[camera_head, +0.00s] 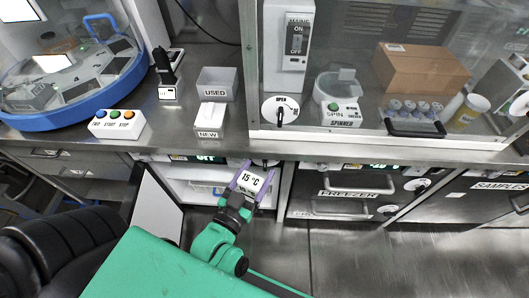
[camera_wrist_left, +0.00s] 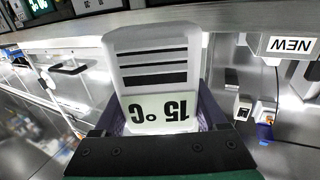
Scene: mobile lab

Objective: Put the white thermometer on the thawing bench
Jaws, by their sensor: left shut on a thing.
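The white thermometer (camera_head: 250,182) shows "15 °C" on its display. My left gripper (camera_head: 247,190) is shut on it, with purple fingers on both sides. It is held in front of the open white compartment below the steel counter. In the left wrist view the thermometer (camera_wrist_left: 155,70) is upside down between the fingers, its black stripes and display facing the camera. The steel counter (camera_head: 190,135) runs above and behind it; no label here names a thawing bench. My right gripper is not in view.
The open compartment (camera_head: 200,197) has its door (camera_head: 158,207) swung out at left. On the counter stand a button box (camera_head: 117,124), a clear "USED" bin (camera_head: 216,84) and a white "NEW" box (camera_head: 210,117). A glass enclosure (camera_head: 350,60) fills the right.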

